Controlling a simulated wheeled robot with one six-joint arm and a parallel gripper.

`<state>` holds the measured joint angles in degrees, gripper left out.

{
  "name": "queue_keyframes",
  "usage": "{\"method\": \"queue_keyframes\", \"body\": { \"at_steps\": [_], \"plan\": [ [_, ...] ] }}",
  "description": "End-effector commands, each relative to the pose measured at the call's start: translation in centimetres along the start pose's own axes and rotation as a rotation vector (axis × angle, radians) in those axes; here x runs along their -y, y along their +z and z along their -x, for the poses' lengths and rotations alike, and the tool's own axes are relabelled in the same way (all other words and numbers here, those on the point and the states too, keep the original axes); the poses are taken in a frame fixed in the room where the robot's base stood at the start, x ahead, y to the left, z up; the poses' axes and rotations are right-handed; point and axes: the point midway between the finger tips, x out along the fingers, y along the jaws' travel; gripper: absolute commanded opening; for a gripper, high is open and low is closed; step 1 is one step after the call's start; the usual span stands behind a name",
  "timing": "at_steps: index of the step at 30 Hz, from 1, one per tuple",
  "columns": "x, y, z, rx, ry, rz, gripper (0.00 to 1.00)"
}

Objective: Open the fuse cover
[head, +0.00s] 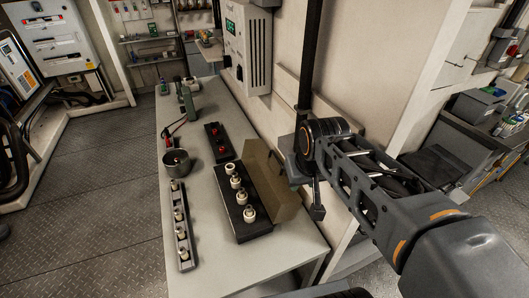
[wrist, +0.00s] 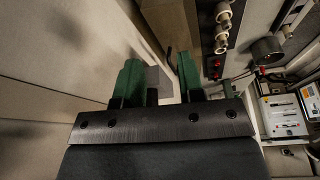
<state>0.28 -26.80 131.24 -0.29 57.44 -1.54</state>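The fuse cover (head: 270,183) is a tan, see-through lid on the right side of a black fuse base (head: 252,232) on the bench. It stands raised, leaving several white fuses (head: 249,214) in the base uncovered. The cover also shows as a brown panel in the wrist view (wrist: 165,20), with the fuse base to its right. My gripper (head: 318,212) is just right of the cover in the head view. Its green fingers (wrist: 158,78) are apart in the wrist view with nothing clearly held. Whether a finger touches the cover, I cannot tell.
The grey bench (head: 206,262) also holds a strip of white fuses (head: 181,225), a metal pot (head: 177,162) and a black block with red parts (head: 218,142). A wall box (head: 247,45) and dark post (head: 310,60) stand behind. The floor at left is clear.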

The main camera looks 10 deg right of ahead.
Motion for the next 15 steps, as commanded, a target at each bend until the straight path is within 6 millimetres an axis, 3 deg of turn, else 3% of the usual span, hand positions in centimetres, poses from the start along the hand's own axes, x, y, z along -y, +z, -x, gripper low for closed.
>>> {"method": "queue_keyframes", "body": {
  "at_steps": [3,9,15],
  "plan": [
    [0.1,-4.8,0.7,0.063,-0.005,0.035,0.35],
    [0.2,-12.2,0.6,0.166,-0.017,0.096,0.35],
    [0.2,-17.4,-0.9,0.249,-0.029,0.139,0.35]
  ]
}}
